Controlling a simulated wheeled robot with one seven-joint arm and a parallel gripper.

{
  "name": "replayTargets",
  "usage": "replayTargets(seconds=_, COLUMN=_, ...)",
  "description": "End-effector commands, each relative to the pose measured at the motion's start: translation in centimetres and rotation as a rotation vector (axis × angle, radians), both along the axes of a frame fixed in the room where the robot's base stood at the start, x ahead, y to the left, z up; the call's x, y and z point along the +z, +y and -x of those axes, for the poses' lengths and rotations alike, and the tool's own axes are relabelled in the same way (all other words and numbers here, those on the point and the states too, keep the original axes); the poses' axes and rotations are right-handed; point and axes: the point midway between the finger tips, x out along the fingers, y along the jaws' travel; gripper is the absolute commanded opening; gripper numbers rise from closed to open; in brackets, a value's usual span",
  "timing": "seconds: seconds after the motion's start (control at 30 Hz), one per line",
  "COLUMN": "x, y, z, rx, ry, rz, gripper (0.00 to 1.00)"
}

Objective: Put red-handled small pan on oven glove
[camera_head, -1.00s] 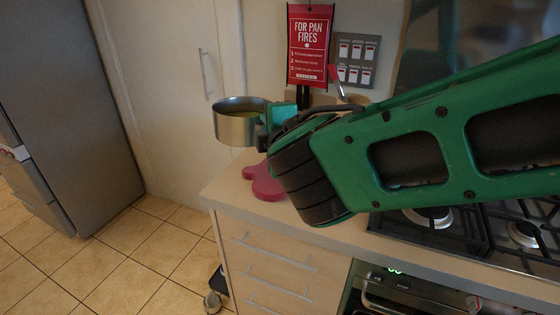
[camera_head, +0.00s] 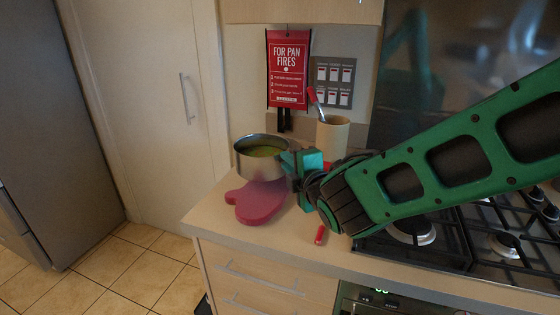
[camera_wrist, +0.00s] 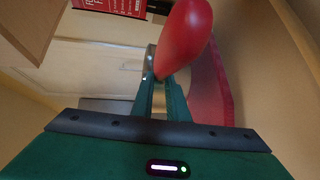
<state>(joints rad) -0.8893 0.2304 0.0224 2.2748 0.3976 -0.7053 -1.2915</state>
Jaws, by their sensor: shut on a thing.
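The small steel pan (camera_head: 262,164), with yellow-green contents, is upright at the back left of the counter in the head view. My gripper (camera_head: 290,163) is shut at its right side, on the handle. The red handle (camera_wrist: 185,38) looms large in the wrist view, above my fingers (camera_wrist: 159,82). The pink-red oven glove (camera_head: 255,204) lies flat on the counter. The pan overlaps its back part in the picture; I cannot tell whether they touch. The glove also shows at the right in the wrist view (camera_wrist: 212,88).
A beige utensil pot (camera_head: 333,138) with a red-handled utensil stands behind my gripper. A gas hob (camera_head: 412,232) is at the right. A red fire-blanket pouch (camera_head: 288,70) hangs on the wall.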

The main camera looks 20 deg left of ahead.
Motion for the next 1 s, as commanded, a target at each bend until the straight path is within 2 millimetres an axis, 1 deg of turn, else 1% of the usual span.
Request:
replayTargets(seconds=0.1, x=0.0, y=-0.3, z=-0.6, rx=-0.001, ry=-0.006, rz=-0.007, gripper=0.0)
replayTargets(seconds=0.23, x=-0.4, y=-0.3, z=-0.7, rx=0.0, ry=-0.006, rz=-0.005, gripper=0.0)
replayTargets(seconds=0.37, x=-1.6, y=-0.3, z=-0.6, rx=0.001, ry=-0.004, rz=-0.003, gripper=0.0)
replayTargets(seconds=0.5, x=-3.3, y=-0.3, z=-0.6, rx=0.001, ry=-0.005, rz=-0.004, gripper=0.0)
replayTargets(seconds=0.6, x=-4.0, y=-0.3, z=-0.7, rx=0.0, ry=-0.006, rz=-0.004, gripper=0.0)
replayTargets(seconds=0.97, x=-4.2, y=-0.4, z=-0.7, rx=-0.001, ry=-0.007, rz=-0.006, gripper=0.0)
replayTargets(seconds=1.0, x=-4.6, y=-0.5, z=-0.6, rx=-0.002, ry=-0.001, rz=0.0, gripper=0.16)
